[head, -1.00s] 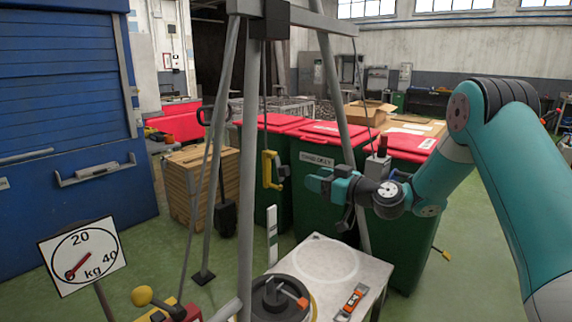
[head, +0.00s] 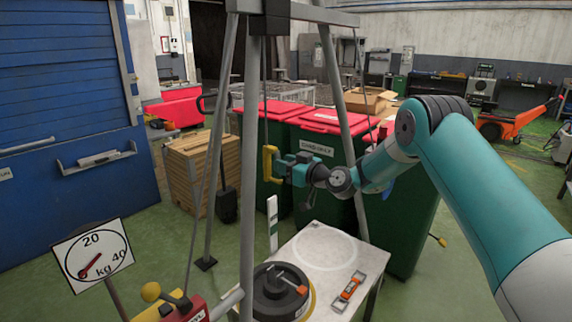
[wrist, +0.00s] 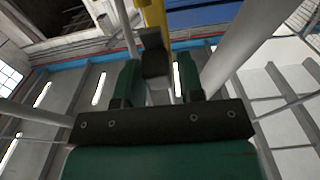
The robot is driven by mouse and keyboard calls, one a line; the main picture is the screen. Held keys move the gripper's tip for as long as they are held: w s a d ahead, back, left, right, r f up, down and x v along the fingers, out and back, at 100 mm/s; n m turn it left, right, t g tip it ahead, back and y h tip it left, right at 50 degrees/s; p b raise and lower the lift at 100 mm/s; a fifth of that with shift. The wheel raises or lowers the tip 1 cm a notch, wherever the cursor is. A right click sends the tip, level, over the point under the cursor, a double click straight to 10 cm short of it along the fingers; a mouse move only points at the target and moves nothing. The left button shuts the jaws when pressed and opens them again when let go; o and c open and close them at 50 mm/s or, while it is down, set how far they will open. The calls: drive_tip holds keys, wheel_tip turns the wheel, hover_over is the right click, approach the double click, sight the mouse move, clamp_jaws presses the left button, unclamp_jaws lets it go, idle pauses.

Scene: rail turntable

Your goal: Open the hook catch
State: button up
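The yellow hook (head: 267,162) hangs on a dark line inside the grey frame; its upper part also shows in the wrist view (wrist: 152,14). A dark block on the hook (wrist: 155,54), which looks like its catch, lies between the tips of my two green fingers in the wrist view. My gripper (head: 284,168) points left at the hook's right side. It also shows in the wrist view (wrist: 158,75). The fingers are apart, with a narrow gap at the block's right side. I cannot tell whether the left finger touches it. The head view mostly hides the block behind my gripper.
The grey frame's legs (head: 247,170) stand close around the hook. Below is a light table (head: 330,278) with a black round weight (head: 280,292) and an orange-ended level (head: 349,290). Green bins (head: 400,225) stand behind my arm. A dial sign (head: 92,256) is at front left.

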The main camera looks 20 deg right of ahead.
clamp_jaws()
drive_tip(key=shift+r, duration=0.1)
